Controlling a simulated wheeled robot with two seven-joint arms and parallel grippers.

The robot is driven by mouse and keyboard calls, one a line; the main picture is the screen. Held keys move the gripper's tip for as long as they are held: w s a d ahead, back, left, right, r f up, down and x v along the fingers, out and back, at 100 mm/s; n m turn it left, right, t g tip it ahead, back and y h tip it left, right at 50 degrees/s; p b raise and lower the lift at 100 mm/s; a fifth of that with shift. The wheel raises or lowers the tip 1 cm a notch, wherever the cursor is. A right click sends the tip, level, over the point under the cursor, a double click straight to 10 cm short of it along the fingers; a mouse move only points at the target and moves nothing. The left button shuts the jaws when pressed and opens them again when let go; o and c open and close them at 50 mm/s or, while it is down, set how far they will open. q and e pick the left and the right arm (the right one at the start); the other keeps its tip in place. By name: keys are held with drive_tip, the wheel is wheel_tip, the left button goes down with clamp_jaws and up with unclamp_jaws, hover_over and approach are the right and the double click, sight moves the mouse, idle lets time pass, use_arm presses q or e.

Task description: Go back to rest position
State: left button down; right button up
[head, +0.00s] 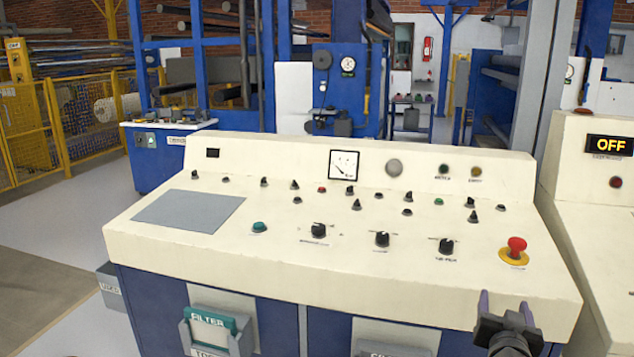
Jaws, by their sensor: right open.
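My right gripper (505,307) shows at the bottom right, in front of the front edge of a cream control console (300,255). Its two purple-tipped fingers point up and stand apart, with nothing between them. The console's sloping top carries several black knobs, a dial gauge (343,165), a green button (259,227) and a red emergency button (516,247) on a yellow base. My left gripper is out of view.
A second cream console (590,200) with a lit OFF display (609,145) stands close at the right. A holder with a FILTER box (210,324) sticks out at the console's lower front. Blue machinery (345,85) stands behind. Yellow fencing (70,120) and open floor lie left.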

drive_tip(key=s+a+f+n+g+y+p, duration=0.2)
drive_tip(key=a+f+g+y, duration=0.15)
drive_tip(key=a+f, duration=0.65)
drive_tip(key=s+a+f+n+g+y+p, duration=0.1)
drive_tip(key=s+a+f+n+g+y, duration=0.3)
drive_tip(key=a+f, duration=0.65)
drive_tip(key=s+a+f+g+y+p, duration=0.1)
drive_tip(key=s+a+f, duration=0.3)
drive_tip(key=s, duration=0.4)
drive_tip(key=s+a+f+g+y+p, duration=0.2)
drive_tip(key=s+a+f, duration=0.3)
drive_tip(key=s, duration=0.3)
drive_tip(key=s+a+f+m+g+y+p, duration=0.1)
drive_tip(key=s+a+f+g+p, duration=0.2)
drive_tip(key=s, duration=0.5)
drive_tip(key=shift+a+f+g, duration=0.55)
drive_tip(key=shift+a+f, duration=0.35)
drive_tip(key=shift+a, duration=0.2)
drive_tip(key=shift+f+y, duration=0.1)
drive_tip(key=shift+y, duration=0.15)
